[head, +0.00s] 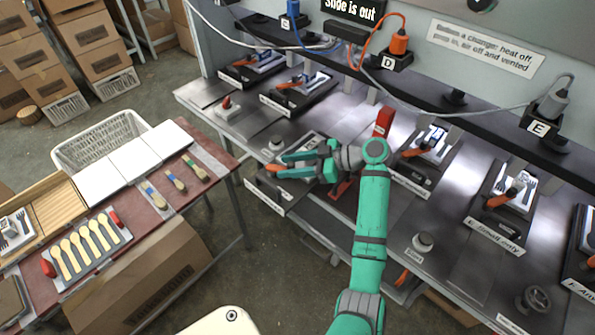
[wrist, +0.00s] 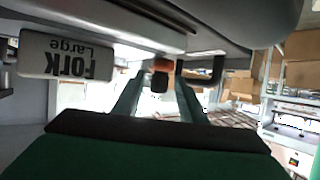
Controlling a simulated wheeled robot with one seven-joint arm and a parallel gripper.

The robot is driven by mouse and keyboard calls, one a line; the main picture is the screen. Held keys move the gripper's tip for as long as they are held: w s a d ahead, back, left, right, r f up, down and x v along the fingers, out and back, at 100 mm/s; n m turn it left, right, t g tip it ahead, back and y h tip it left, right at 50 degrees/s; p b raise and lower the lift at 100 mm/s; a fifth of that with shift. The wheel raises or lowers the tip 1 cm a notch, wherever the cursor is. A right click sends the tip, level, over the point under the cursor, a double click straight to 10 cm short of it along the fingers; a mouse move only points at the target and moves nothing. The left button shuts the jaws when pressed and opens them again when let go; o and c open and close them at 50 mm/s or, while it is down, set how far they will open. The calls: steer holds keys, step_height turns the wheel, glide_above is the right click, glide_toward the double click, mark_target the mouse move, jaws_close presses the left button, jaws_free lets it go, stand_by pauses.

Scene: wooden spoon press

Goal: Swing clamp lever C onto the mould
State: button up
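My gripper (head: 284,164) reaches left over a dark press station (head: 298,200) in the middle of the bench. Its two teal fingers are apart. An orange lever handle (head: 275,171) shows at the fingertips, near the lower finger. In the wrist view, an orange and black handle end (wrist: 161,74) appears in the gap between the fingers; I cannot tell whether they touch it. A white plate marked "Fork Large" (wrist: 66,57) shows upside down at the left there. The mould and lever pivot are largely hidden by my gripper, and no letter C is readable on this station.
Similar stations with orange levers stand behind (head: 298,92) and to the right (head: 428,150). A side table with wooden spoons (head: 87,247) and white boards (head: 136,158) is at left. Open floor lies between.

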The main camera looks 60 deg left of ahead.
steer(key=v, duration=1.1)
